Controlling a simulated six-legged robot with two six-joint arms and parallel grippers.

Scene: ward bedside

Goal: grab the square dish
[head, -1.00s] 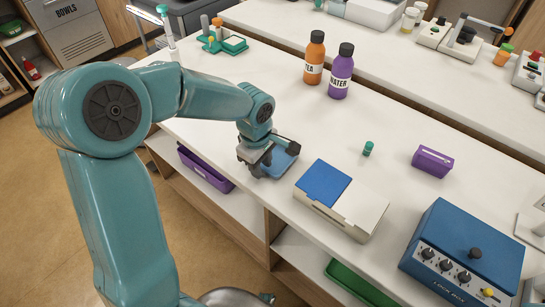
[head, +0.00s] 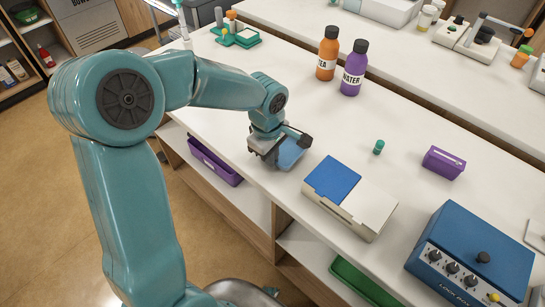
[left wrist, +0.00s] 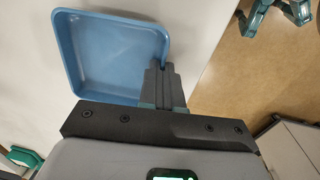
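The square dish (head: 291,153) is blue and shallow, at the front edge of the white counter, partly hidden behind my left gripper (head: 270,156). In the left wrist view the dish (left wrist: 108,50) shows its empty inside and raised rim. There the fingers of my left gripper (left wrist: 161,70) are close together at the dish's right wall, with the wall between them. I cannot tell whether the dish touches the counter or is slightly raised. My right gripper is in neither view.
A beige case with a blue lid panel (head: 332,177) stands right of the dish. Orange (head: 327,58) and purple (head: 353,72) bottles stand farther back. A small green-capped vial (head: 379,147), a purple box (head: 443,163) and a blue lock box (head: 470,255) are to the right. The counter behind the dish is clear.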

